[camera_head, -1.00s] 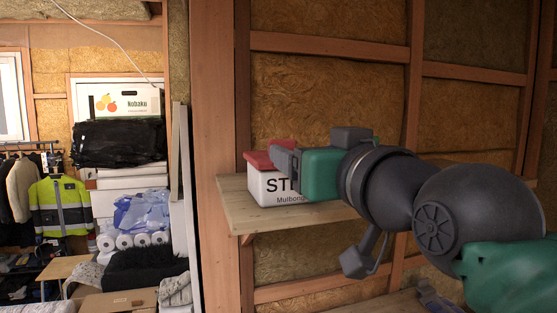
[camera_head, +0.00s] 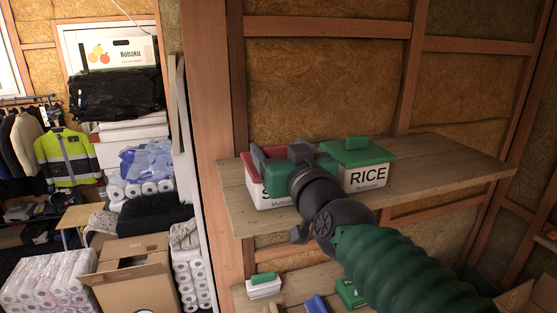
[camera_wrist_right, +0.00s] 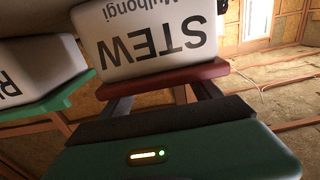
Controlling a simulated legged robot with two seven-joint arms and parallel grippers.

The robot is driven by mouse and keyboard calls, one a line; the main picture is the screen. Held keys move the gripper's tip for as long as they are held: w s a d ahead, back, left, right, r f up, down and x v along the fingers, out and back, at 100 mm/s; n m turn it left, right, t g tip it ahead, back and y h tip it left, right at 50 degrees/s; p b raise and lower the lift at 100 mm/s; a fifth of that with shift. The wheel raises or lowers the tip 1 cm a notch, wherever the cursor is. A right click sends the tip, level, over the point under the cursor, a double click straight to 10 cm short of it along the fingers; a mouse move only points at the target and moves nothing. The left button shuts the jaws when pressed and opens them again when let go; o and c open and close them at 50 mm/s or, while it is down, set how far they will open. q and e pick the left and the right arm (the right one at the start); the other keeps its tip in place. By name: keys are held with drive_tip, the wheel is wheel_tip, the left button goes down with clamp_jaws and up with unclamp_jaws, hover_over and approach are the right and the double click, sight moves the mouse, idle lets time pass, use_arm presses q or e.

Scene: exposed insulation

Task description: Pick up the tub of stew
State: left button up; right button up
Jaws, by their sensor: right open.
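The tub of stew (camera_head: 266,201) is a white box with a red lid, on the left end of the wooden shelf (camera_head: 450,165). Its STEW label shows upside down in the right wrist view (camera_wrist_right: 155,40). My right gripper (camera_head: 275,162) is over the lid and hides much of the tub in the head view. My left gripper is not in view.
A white RICE tub (camera_head: 368,176) with a green lid stands close to the right of the stew tub. A wooden post (camera_head: 215,120) rises at the shelf's left end. The shelf's right part is clear. A lower shelf holds small boxes (camera_head: 264,287).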

drive_tip(key=shift+w+f, duration=0.1)
drive_tip(key=shift+w, duration=0.4)
drive_tip(key=shift+s+a, duration=0.15)
drive_tip(key=shift+a, duration=0.2)
drive_tip(key=shift+c, duration=0.8)
drive_tip(key=shift+s+a, duration=0.1)
drive_tip(key=shift+a, duration=0.25)
drive_tip(key=c, duration=0.5)
drive_tip(key=shift+d, duration=0.25)
clamp_jaws()
